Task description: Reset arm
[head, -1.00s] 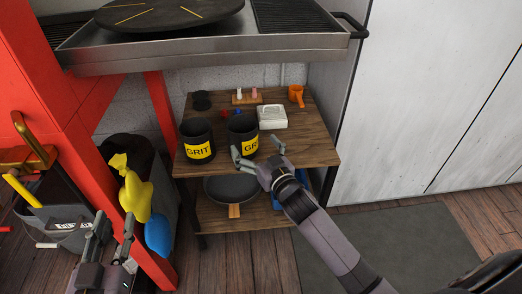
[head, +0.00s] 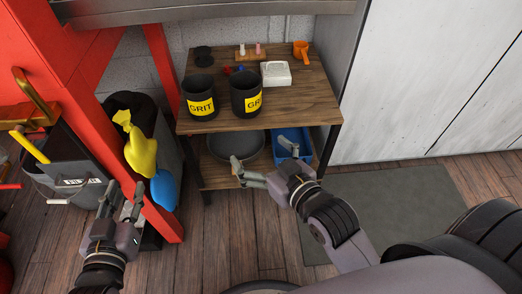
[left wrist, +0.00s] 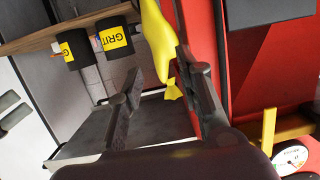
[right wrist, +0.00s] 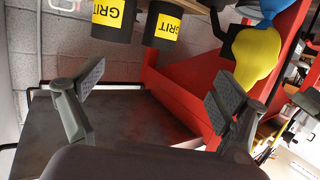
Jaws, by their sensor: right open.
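My left gripper (head: 122,198) is at the lower left in the head view, below and left of the yellow and blue gloves. Its fingers stand apart with nothing between them; they also show in the left wrist view (left wrist: 160,85). My right gripper (head: 260,157) is in front of the wooden shelf's lower level in the head view. Its fingers are spread wide and empty, as the right wrist view also shows (right wrist: 155,92). My right arm reaches in from the lower right.
Below are a dark pan (head: 236,146) and a blue bin (head: 292,142). A red post (head: 164,80) stands near my left gripper. A grey mat (head: 400,215) lies right.

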